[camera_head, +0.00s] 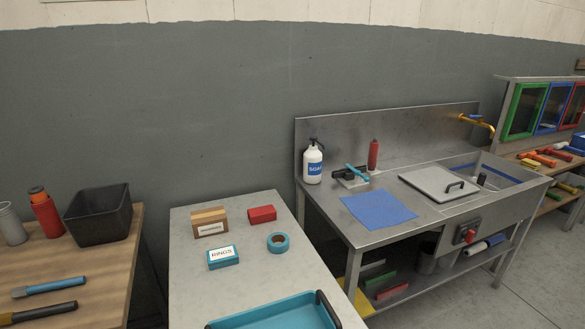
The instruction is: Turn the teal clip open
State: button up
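A small teal piece (357,171), which looks like the clip, sits slantwise at a black block (344,174) on the steel sink counter (327,196). A light plate lies under them. The teal piece is too small to tell whether it is open or shut. A red bottle (373,154) stands just behind it to the right. My gripper is not in view.
A white soap bottle (313,163) stands left of the clip, and a blue mat (379,209) lies in front. A grey lid (439,183) covers part of the sink. A table with boxes, a teal tape roll (278,242) and a teal tray (275,315) is nearer.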

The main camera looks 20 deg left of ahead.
aim_at(356, 173)
jog(key=i+l+u, duration=0.3)
jog(key=l+u, duration=0.3)
jog(key=l, duration=0.15)
jog(key=i+l+u, duration=0.1)
jog(key=l+u, duration=0.25)
jog(key=i+l+z, duration=0.15)
jog(key=z, duration=0.2)
jog(key=i+l+z, duration=0.1)
jog(key=z, duration=0.25)
jog(key=i+l+z, duration=0.1)
jog(key=i+z, duration=0.45)
jog(key=i+u, duration=0.25)
jog(key=u, duration=0.2)
jog(key=i+u, duration=0.3)
jog(key=u, duration=0.15)
jog(key=i+l+u, duration=0.1)
jog(key=i+u, duration=0.15)
jog(key=u, duration=0.2)
